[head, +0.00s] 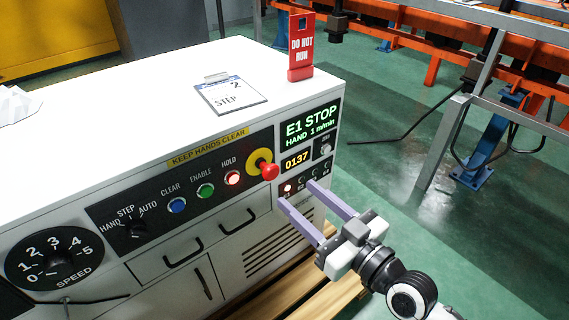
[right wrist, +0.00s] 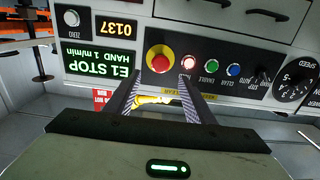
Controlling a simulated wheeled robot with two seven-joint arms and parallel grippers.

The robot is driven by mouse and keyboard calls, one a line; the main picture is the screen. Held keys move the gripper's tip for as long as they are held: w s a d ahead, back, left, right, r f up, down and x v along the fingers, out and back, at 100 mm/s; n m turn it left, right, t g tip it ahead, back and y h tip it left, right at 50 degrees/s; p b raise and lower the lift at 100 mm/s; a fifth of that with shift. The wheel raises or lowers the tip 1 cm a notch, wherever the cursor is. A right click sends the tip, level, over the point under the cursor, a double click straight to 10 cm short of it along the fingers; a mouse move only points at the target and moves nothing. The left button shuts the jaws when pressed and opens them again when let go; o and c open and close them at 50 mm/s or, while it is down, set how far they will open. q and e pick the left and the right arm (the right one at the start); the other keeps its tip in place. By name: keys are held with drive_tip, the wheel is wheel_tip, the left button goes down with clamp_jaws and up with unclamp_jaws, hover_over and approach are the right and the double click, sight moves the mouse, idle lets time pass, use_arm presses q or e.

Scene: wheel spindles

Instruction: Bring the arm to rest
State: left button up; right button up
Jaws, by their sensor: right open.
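My right gripper (head: 296,194) is open and empty in front of the right end of the white control console (head: 150,110). Its two lilac fingers point at the panel, just below the red emergency stop button (head: 268,170) on its yellow collar. I cannot tell whether the fingertips touch the panel. In the right wrist view the spread fingers (right wrist: 160,84) have nothing between them but a yellow strip behind; the red button (right wrist: 159,59) shows beyond them. My left gripper is not in view.
The display (head: 310,125) reads E1 STOP, HAND 1 m/min; the HOLD button (head: 233,178) glows red. A red DO NOT RUN sign (head: 301,48) and a STEP 2 card (head: 230,95) are on the console top. Green floor (head: 400,215) lies open to the right, before a grey frame (head: 440,150).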

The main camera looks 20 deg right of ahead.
drive_tip(key=s+a+f+m+g+h, duration=0.3)
drive_tip(key=s+f+g, duration=0.5)
drive_tip(key=s+f, duration=0.85)
use_arm(q)
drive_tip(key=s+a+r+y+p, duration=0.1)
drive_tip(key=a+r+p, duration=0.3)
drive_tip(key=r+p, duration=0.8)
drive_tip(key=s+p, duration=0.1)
drive_tip(key=p, duration=0.8)
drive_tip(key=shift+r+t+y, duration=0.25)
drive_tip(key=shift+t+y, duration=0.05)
use_arm(e)
wheel_tip(320, 180, up, 10)
drive_tip(key=s+d+h, duration=0.1)
drive_tip(key=d, duration=0.1)
drive_tip(key=shift+d+n, duration=0.4)
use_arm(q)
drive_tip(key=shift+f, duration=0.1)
use_arm(e)
drive_tip(key=shift+f, duration=0.15)
